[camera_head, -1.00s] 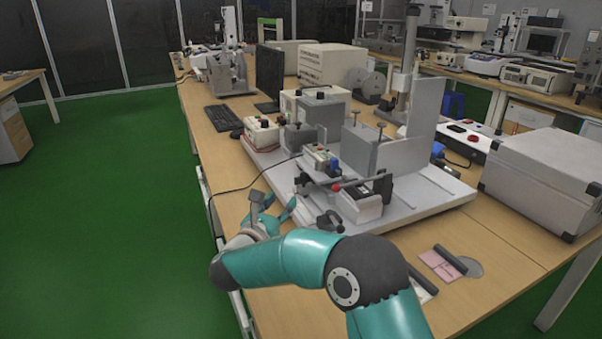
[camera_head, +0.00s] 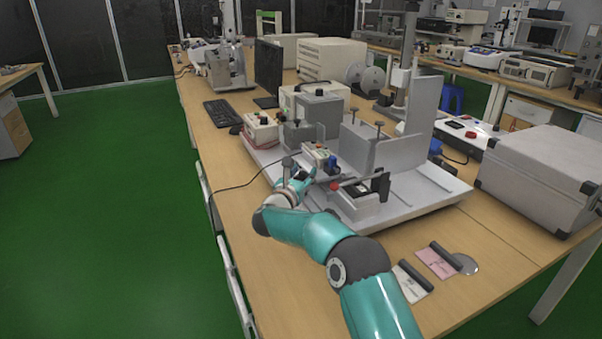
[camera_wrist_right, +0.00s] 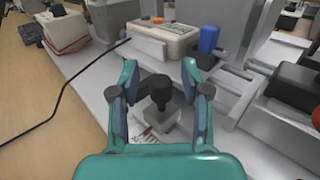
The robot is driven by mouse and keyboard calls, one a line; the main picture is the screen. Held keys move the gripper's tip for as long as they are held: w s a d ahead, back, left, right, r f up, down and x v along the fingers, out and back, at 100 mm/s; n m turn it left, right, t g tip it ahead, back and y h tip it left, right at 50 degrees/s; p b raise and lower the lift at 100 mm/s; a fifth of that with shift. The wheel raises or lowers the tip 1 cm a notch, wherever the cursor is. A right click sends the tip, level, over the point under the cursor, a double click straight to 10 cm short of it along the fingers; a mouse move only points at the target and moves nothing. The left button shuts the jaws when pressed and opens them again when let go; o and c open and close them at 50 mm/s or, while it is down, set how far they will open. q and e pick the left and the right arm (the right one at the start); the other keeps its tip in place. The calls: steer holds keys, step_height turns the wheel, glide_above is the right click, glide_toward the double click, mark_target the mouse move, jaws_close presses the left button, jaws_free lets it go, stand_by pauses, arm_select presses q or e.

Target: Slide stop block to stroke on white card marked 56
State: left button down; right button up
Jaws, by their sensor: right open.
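The stop block (camera_wrist_right: 166,122) is a small grey block with a black knob on top. It stands between the fingers of my right gripper (camera_wrist_right: 160,82) in the wrist view, with a gap on each side. A white card (camera_wrist_right: 143,133) with red and dark print shows partly beside the block; its numbers are too small to read. In the head view my right gripper (camera_head: 296,176) is at the near left edge of the grey test rig (camera_head: 410,212), and it hides the block there. My left gripper is out of view.
A small control box (camera_wrist_right: 160,38) with a blue part (camera_wrist_right: 208,39) stands just beyond the fingers. A black cable (camera_wrist_right: 62,92) runs along the left. A pink card (camera_head: 436,262) and another white card (camera_head: 412,279) lie on the near table. A grey case (camera_head: 545,175) stands right.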

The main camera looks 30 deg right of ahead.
jaws_close()
stand_by(0.3)
steer(key=b, duration=0.3)
steer(key=shift+s+f, duration=0.2)
steer(key=shift+f, duration=0.05)
steer(key=shift+s+r+b, duration=0.15)
steer(key=shift+r+b, duration=0.05)
steer(key=shift+b, duration=0.15)
jaws_free()
